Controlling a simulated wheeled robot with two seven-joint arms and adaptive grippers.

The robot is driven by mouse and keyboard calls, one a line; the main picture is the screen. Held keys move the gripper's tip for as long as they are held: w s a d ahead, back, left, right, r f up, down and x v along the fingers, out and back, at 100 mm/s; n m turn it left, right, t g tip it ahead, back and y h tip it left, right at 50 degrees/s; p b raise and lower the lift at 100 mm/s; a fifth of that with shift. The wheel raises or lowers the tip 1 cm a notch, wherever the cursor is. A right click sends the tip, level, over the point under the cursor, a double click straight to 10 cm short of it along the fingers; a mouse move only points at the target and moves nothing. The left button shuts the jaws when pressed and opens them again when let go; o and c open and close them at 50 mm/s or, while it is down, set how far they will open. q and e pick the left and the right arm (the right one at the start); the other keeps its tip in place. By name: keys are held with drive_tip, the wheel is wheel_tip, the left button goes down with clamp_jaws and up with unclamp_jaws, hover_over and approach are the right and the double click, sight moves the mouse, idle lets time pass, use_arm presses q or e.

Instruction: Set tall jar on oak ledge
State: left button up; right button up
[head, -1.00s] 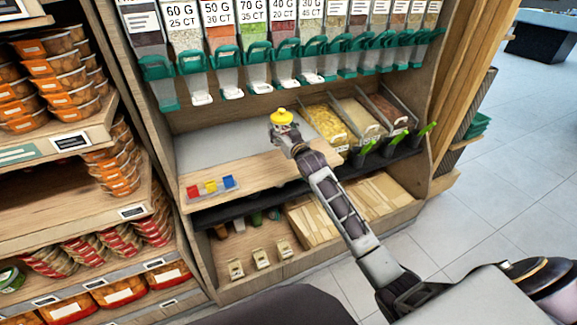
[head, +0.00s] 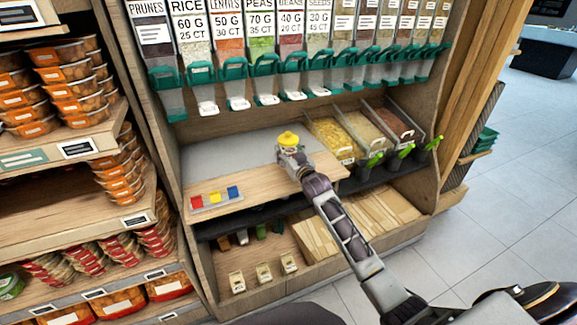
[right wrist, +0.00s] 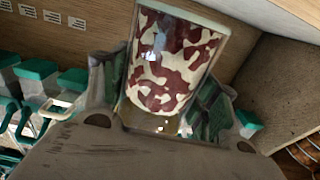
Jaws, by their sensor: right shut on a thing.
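My right gripper (head: 292,157) is shut on the tall jar. In the head view only the jar's yellow lid (head: 288,138) shows clearly above the fingers; its lower part is hidden by the gripper. In the right wrist view the jar (right wrist: 172,62) is clear, with dark red and cream contents, between the two fingers (right wrist: 165,100). The oak ledge (head: 262,178) is the pale wooden board at the front of the bay. The jar appears over the ledge's back part; I cannot tell whether it touches. My left gripper is not in view.
A small tray with red, yellow and blue pieces (head: 216,199) lies on the ledge's left end. Open bins with green scoops (head: 376,158) stand to the right. Dispensers with green handles (head: 265,68) hang above. The ledge's middle is clear.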

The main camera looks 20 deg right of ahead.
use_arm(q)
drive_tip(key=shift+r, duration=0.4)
use_arm(e)
drive_tip(key=shift+f, duration=0.75)
wheel_tip(320, 180, down, 2)
drive_tip(key=shift+f+b, duration=0.2)
drive_tip(key=shift+b, duration=0.3)
drive_tip(key=shift+f, duration=0.7)
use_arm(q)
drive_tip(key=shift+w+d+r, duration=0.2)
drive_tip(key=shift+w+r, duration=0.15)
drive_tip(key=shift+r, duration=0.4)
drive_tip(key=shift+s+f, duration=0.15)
use_arm(e)
drive_tip(key=o, duration=1.1)
drive_tip(key=shift+f, duration=0.15)
